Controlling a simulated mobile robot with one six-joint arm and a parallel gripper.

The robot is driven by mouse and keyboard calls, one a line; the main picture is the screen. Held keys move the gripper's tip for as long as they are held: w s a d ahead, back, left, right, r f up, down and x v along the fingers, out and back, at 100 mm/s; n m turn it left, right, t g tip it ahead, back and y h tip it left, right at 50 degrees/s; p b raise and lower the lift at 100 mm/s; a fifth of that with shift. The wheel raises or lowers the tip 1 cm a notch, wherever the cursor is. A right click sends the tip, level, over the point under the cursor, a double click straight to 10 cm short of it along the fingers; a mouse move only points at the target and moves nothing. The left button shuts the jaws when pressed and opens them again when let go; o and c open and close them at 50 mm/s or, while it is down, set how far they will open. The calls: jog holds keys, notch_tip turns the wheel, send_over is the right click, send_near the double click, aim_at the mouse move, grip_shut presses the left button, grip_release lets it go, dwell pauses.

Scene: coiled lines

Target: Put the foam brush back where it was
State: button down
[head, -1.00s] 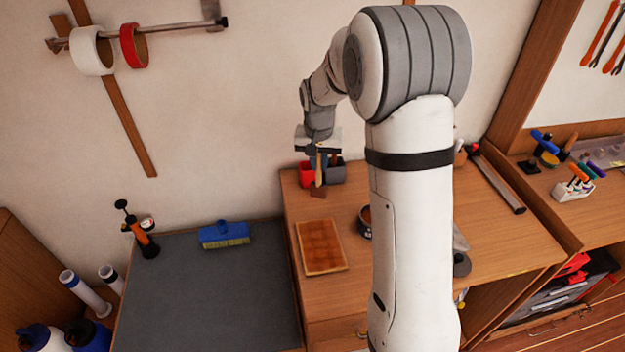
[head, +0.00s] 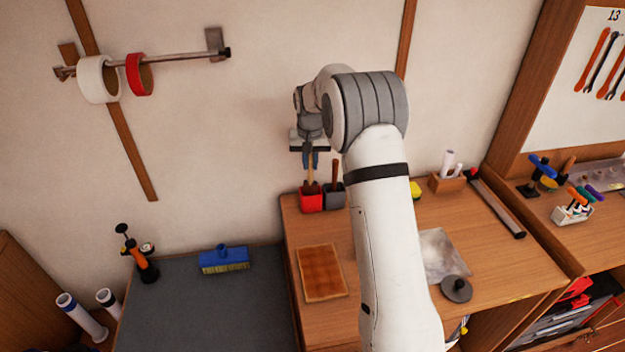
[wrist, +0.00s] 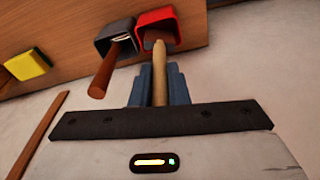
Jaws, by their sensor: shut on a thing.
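The foam brush (head: 311,178) has a light wooden handle and hangs upright from my gripper (head: 310,162), which is shut on the handle. It also shows in the wrist view (wrist: 159,80), between the blue fingers. The red cup (head: 311,198) stands on the wooden bench against the wall, directly below. In the wrist view the brush's lower end reaches into the mouth of the red cup (wrist: 158,18). Most of the foam head is hidden there, and I cannot tell whether it touches the bottom.
A grey cup (head: 335,196) holding a dark-brown-handled tool (wrist: 103,75) stands just right of the red cup. A brown square board (head: 321,272) lies in front on the bench. A blue brush (head: 223,261) lies on the lower dark top to the left.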

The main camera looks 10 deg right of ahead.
aim_at(310, 181)
jog(key=shift+f+p, duration=0.35)
jog(key=shift+f, duration=2.3)
jog(key=c, duration=1.4)
grip_release()
